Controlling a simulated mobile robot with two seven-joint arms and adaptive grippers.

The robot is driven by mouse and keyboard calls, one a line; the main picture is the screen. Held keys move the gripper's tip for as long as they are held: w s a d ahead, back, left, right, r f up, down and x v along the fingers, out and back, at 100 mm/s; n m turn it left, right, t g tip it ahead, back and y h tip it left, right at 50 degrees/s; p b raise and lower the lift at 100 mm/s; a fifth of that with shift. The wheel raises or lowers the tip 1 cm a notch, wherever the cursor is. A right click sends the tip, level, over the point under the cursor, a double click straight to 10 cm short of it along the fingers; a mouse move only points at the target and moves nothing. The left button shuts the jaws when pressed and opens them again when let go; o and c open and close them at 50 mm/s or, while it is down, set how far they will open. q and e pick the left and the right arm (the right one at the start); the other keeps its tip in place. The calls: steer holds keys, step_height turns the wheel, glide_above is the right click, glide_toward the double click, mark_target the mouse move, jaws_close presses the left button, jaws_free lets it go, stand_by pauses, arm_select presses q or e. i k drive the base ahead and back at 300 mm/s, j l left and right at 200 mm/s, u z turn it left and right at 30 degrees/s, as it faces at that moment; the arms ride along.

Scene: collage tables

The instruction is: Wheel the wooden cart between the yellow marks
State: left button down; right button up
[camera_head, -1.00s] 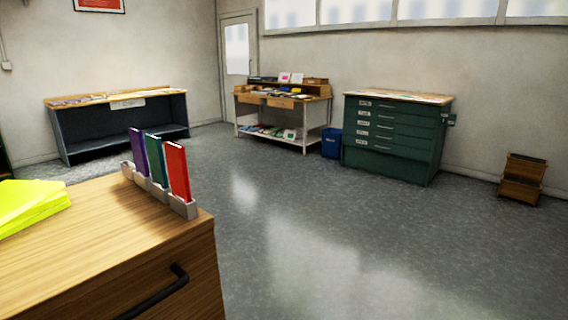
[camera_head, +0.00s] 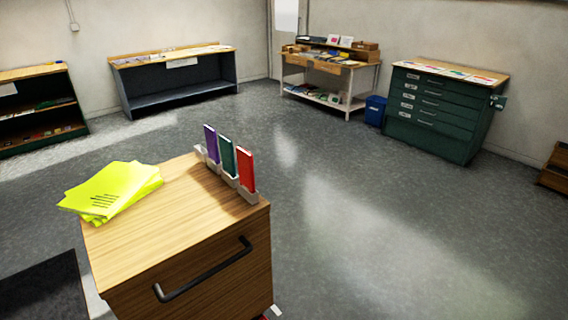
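The wooden cart (camera_head: 190,275) stands in the lower left of the head view, with a black bar handle (camera_head: 205,272) on the side facing me. On its top lie bright yellow papers (camera_head: 112,192) at the left. A purple, a green and a red book (camera_head: 246,172) stand upright in a pale rack at its far right edge. A small bit of red and white shows at the floor by the cart's lower right corner; I cannot tell what it is. No yellow floor marks can be made out. Neither of my grippers is in view.
A dark mat-like patch (camera_head: 42,292) lies on the floor left of the cart. Along the walls stand a low shelf (camera_head: 40,105), a dark bench (camera_head: 178,85), a worktable (camera_head: 330,80), a blue bin (camera_head: 375,111) and a green drawer cabinet (camera_head: 436,112). The middle and right floor is clear.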

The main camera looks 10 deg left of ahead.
mark_target(197, 246)
steer(key=u, duration=1.05)
